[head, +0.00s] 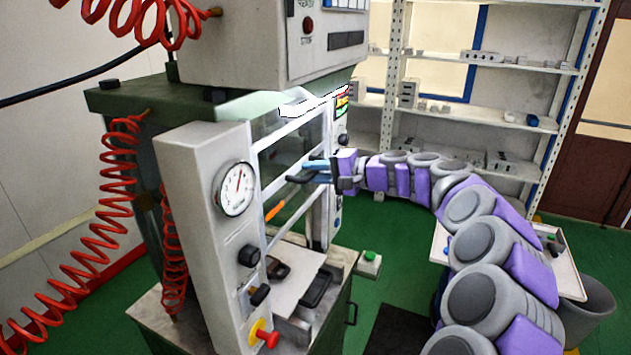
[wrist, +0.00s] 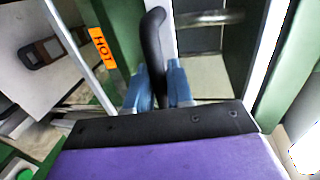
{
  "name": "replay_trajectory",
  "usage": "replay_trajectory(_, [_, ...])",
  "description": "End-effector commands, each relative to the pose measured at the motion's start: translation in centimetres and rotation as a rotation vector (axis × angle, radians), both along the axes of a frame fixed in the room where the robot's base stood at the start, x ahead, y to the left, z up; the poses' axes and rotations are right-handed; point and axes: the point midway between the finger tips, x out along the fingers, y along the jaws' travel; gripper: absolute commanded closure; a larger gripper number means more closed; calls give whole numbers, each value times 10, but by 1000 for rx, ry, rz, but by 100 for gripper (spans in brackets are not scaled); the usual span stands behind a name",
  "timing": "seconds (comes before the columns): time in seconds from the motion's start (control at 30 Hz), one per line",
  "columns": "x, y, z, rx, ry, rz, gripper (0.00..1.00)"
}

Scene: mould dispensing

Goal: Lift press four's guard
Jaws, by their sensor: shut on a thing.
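The press (head: 200,190) stands at the left of the head view, a pale grey and green machine with a round dial on its front column. Its guard (head: 291,131) is a clear panel in a pale frame across the front opening. My gripper (head: 322,170) is in front of the guard, its blue fingers shut on the guard's black handle (head: 300,180). In the wrist view the handle (wrist: 153,45) rises between the two blue fingers (wrist: 158,88). An orange HOT label (wrist: 103,47) is beside it. No press number is legible.
Below the guard is the press bed (head: 297,270) with dark mould parts. Red coiled hoses (head: 100,210) hang at left. A red-and-yellow button (head: 264,335) juts from the column. White shelves (head: 490,125) stand behind; a tray table (head: 567,270) and grey bin (head: 590,308) are at right.

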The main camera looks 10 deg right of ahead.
Motion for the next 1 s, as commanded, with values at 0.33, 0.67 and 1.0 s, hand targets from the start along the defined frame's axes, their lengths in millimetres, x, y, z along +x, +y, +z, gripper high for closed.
replay_trajectory(0.33, [0,1,24,-1,0,1,100])
replay_trajectory(0.67, [0,2,23,-1,1,1,74])
replay_trajectory(1.0, [0,0,23,-1,1,0,62])
